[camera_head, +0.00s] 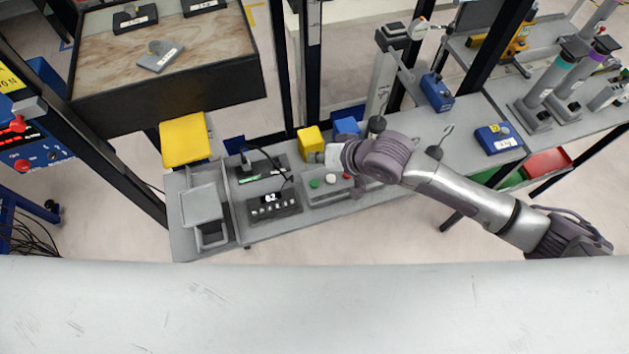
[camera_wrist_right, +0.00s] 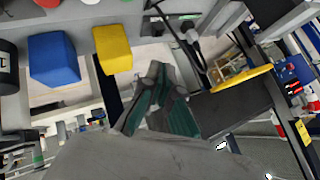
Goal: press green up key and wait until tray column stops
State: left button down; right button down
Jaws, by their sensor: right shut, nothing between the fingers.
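The key panel (camera_head: 327,191) lies on the grey bench, with a green key (camera_head: 315,183), a white key and a red key in a row. In the right wrist view the green key (camera_wrist_right: 127,1) is cut by the top edge. My right gripper (camera_head: 334,156) is over the bench behind the panel, apart from the green key. In its wrist view the fingers (camera_wrist_right: 159,72) are shut and empty. A grey tray (camera_head: 201,204) sits on a stand at the bench's left end; I take it for the tray column. My left gripper is not in view.
A yellow block (camera_head: 310,140) and a blue block (camera_head: 346,127) stand close behind my right gripper. Dark posts rise behind.

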jog(key=b, duration=0.7)
send_over(317, 184)
notch_tip(317, 184, down, 6)
jog(key=shift+f, duration=0.2)
jog(key=shift+f+b, duration=0.6)
jog(key=shift+f, duration=0.5)
jog(key=shift+f, duration=0.1)
jog(key=shift+f, duration=0.3)
